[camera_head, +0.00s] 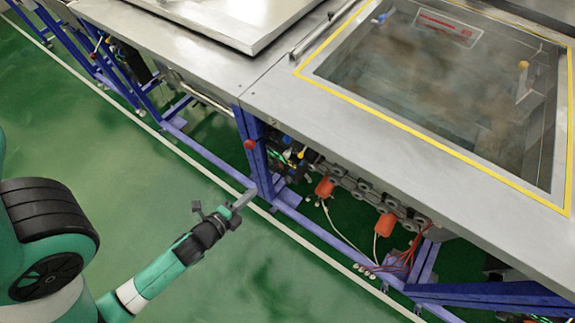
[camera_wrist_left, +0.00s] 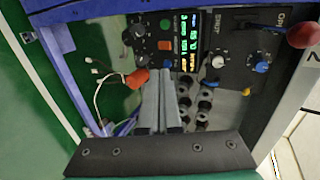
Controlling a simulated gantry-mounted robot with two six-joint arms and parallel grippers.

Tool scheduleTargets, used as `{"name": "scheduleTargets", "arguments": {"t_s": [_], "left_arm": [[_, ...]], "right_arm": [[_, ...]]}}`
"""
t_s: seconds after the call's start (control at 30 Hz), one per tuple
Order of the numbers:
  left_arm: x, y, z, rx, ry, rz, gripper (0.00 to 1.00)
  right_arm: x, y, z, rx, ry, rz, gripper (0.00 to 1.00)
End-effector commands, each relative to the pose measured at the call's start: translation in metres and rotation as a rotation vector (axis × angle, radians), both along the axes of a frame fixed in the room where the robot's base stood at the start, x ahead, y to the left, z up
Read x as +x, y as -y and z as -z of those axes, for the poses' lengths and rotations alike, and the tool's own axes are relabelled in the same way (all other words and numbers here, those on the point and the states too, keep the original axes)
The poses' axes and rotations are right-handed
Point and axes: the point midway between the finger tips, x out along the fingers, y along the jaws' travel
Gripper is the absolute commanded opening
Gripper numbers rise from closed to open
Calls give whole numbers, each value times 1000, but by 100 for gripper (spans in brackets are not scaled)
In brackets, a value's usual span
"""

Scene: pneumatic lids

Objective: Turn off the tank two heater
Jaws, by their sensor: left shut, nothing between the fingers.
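My left gripper (camera_head: 241,201) is shut and empty, low in front of the blue frame leg. In the left wrist view its two fingers (camera_wrist_left: 160,80) lie together and point at a dark control panel (camera_wrist_left: 225,35) with a lit display (camera_wrist_left: 186,38). The fingertips appear apart from the panel. I cannot tell which control belongs to the tank two heater. My right gripper is in neither view.
A glass-topped tank with a yellow border (camera_head: 400,115) stands at the right, and a closed metal lid (camera_head: 225,22) is at the upper left. A red knob (camera_wrist_left: 303,35) juts out beside the panel. Orange plugs (camera_head: 385,224) and loose cables hang below. The green floor (camera_head: 110,150) is clear.

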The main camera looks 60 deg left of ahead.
Motion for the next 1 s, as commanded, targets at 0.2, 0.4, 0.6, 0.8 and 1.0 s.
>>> {"name": "scheduleTargets", "arguments": {"t_s": [0.2,0.4,0.6,0.8,1.0], "left_arm": [[-5,1,3,3,-12,1,0],[-2,0,3,2,-12,0,0],[19,-12,11,0,-8,-2,0],[53,-32,35,2,-7,-1,0],[86,-51,45,3,-6,-1,0]], "right_arm": [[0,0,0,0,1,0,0],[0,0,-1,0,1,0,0],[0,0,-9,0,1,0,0],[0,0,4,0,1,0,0],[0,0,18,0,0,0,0]]}}
